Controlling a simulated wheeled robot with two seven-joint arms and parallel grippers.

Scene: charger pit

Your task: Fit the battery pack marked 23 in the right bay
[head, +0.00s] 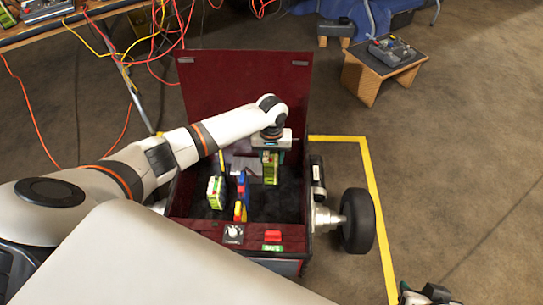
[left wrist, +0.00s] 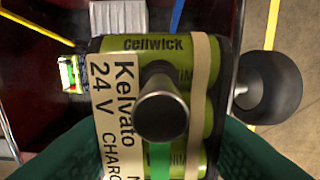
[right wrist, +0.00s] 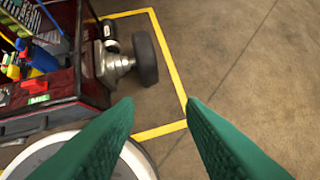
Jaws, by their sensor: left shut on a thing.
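My left gripper (head: 272,145) is shut on a green battery pack (head: 270,169), held upright over the right half of the dark red chest (head: 240,85). In the left wrist view the pack (left wrist: 200,60) shows green cells, a cream strap and a label reading "Kelvato 24 V". No 23 is readable on it. Another green pack (head: 216,191) stands in the left part of the chest. The bay floor under the held pack is dark, and I cannot tell its bay edges. My right gripper (right wrist: 160,105) is open and empty, outside the chest at the front right.
A blue, yellow and red part (head: 241,192) stands mid-chest. A red switch (head: 273,235) sits on the front rim. The chest has a wheel (head: 357,220) at its right. Yellow tape (head: 378,210) marks the floor, and a stool (head: 383,62) stands behind.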

